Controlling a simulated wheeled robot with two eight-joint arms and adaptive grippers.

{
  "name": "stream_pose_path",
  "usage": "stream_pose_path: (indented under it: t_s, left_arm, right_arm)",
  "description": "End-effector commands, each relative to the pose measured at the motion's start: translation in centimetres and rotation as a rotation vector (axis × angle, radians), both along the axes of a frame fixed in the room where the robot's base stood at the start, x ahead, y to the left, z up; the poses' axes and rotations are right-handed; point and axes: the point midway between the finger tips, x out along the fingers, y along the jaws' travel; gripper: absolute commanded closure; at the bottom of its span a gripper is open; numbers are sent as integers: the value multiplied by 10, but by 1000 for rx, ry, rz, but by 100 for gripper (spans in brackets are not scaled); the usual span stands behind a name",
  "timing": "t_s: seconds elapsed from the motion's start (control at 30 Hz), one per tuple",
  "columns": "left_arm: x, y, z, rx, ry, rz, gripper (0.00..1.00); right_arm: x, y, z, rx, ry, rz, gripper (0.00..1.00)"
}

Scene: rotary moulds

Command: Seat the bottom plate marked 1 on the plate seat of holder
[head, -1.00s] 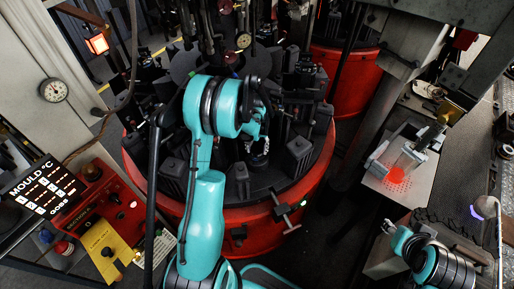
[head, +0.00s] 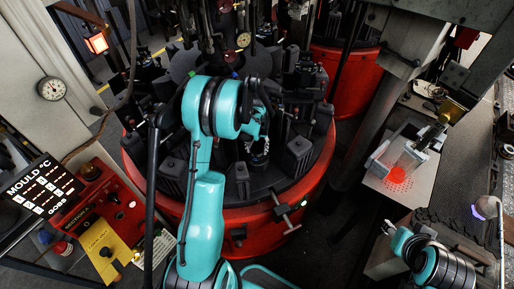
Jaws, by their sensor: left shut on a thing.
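My left gripper (head: 262,142) hangs over the near part of the round dark mould table, partly hidden behind its own teal wrist. It is shut on a small dark piece (head: 259,160), which I take to be the bottom plate; its mark cannot be read. The piece is low among the dark mould blocks, and I cannot tell whether it touches the holder beneath. The holder and its plate seat cannot be told apart from the dark parts around them. My right arm is folded at the bottom right; its gripper (head: 390,229) is small and unclear.
Dark finned blocks (head: 299,153) stand close on the right of my left gripper. The red table rim (head: 270,214) carries a T-handle (head: 284,208). A perforated plate (head: 405,178) with a glowing red spot is at the right. A control panel (head: 95,205) stands at the left.

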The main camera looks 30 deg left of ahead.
Motion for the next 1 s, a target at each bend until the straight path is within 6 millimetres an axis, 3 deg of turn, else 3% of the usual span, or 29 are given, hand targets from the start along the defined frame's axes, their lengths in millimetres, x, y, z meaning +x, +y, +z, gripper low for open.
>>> stream_pose_path:
  t_s: [0.87,0.9,0.97,1.0]
  left_arm:
    - [0,0,-12,0,0,0,94]
    - [0,0,-12,0,0,0,45]
    - [0,0,-12,0,0,0,30]
    - [0,0,-12,0,0,0,29]
  right_arm:
    - [0,0,-11,0,0,0,59]
    - [0,0,-11,0,0,0,59]
    - [0,0,-11,0,0,0,59]
    - [0,0,-11,0,0,0,59]
